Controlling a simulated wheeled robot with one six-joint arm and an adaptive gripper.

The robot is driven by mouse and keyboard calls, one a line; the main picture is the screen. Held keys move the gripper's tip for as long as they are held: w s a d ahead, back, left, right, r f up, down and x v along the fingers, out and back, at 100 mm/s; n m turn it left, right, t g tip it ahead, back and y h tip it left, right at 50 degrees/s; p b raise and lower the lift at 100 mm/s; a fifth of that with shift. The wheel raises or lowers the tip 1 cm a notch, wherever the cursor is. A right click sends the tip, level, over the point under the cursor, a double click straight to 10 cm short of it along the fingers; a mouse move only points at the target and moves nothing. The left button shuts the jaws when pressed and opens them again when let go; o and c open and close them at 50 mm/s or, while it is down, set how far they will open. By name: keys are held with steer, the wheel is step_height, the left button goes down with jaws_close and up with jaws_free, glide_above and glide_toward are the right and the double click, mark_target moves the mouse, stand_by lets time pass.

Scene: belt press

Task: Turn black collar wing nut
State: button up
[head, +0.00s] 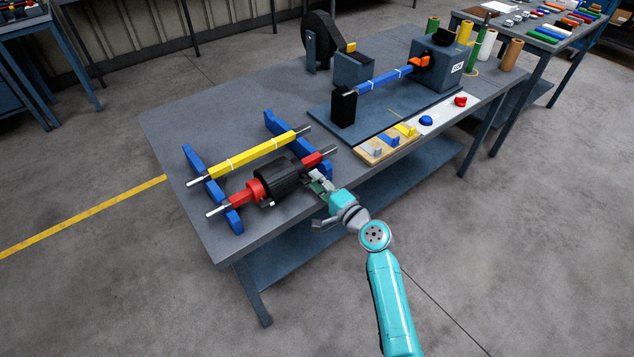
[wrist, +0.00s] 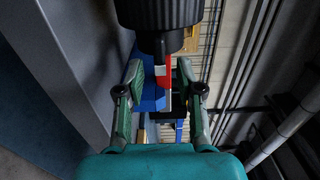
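A thick black cylinder (head: 280,179), which looks like the black collar, sits on a red bar (head: 243,195) lying across two blue racks (head: 228,217). The cylinder's ribbed side also fills the top of the wrist view (wrist: 165,14). A dark stub (wrist: 160,44) juts from it towards the fingers; I cannot make out wings on it. My gripper (head: 318,184) is at the cylinder's right end. In the wrist view my gripper (wrist: 160,70) has its fingers apart, one on each side of the red bar seen beyond. No contact with the stub is visible.
A yellow bar (head: 250,155) lies on the same racks, behind the red one. Further right stands a press (head: 435,68) with a blue bar (head: 385,80), and a wooden stand (head: 370,156) with coloured pieces. The table's (head: 165,125) left end is clear.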

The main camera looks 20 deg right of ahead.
steer(key=v, duration=1.2)
steer(key=shift+w+a, duration=0.1)
steer(key=s+a+f+n+g+h, duration=0.1)
steer(key=s+a+f+n+h, duration=0.3)
steer(key=s, duration=0.7)
steer(key=s+f+g+h, duration=0.2)
steer(key=s+f, duration=0.4)
steer(key=s, duration=0.5)
steer(key=s+r+n, duration=0.5)
steer(key=s+r, duration=0.1)
steer(key=s, duration=0.4)
steer(key=s+a+r+n, duration=0.1)
steer(key=s+r+n, duration=0.4)
steer(key=s, duration=0.5)
steer(key=shift+s+a+r+t, duration=0.15)
steer(key=shift+a+r+t, duration=0.15)
steer(key=shift+r+t, duration=0.15)
